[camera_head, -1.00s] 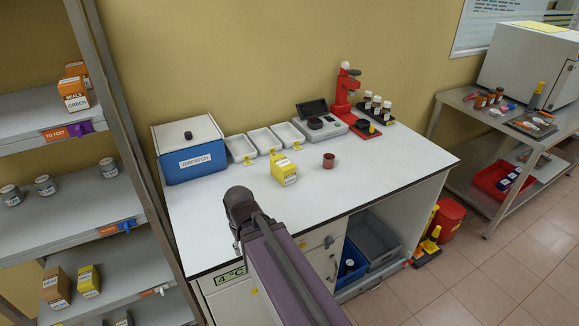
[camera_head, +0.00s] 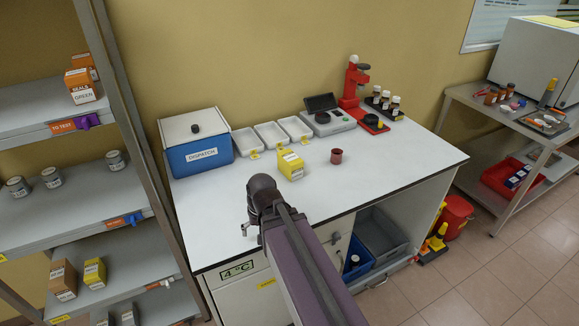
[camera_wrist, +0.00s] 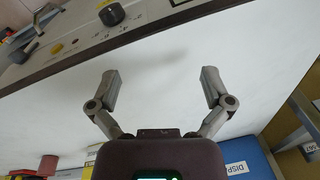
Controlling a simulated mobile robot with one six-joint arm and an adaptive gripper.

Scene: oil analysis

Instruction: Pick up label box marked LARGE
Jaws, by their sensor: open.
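A yellow box (camera_head: 290,164) with a white label stands on the white bench (camera_head: 230,205), right of the blue box. A second yellow box (camera_head: 95,272) stands on a lower shelf at the left. The print on both labels is too small to read, so I cannot tell which says LARGE. My gripper (camera_head: 245,228) is partly hidden by my arm, over the bench's front left part, apart from the yellow boxes. In the wrist view my gripper (camera_wrist: 162,85) is open and empty, with bare bench between the fingers. No yellow box shows clearly there.
A blue DISPATCH box (camera_head: 196,148), white trays (camera_head: 271,134) and a grey device (camera_head: 327,120) line the back of the bench. A dark red cup (camera_head: 336,156) stands right of the yellow box. The front of the bench is mostly clear.

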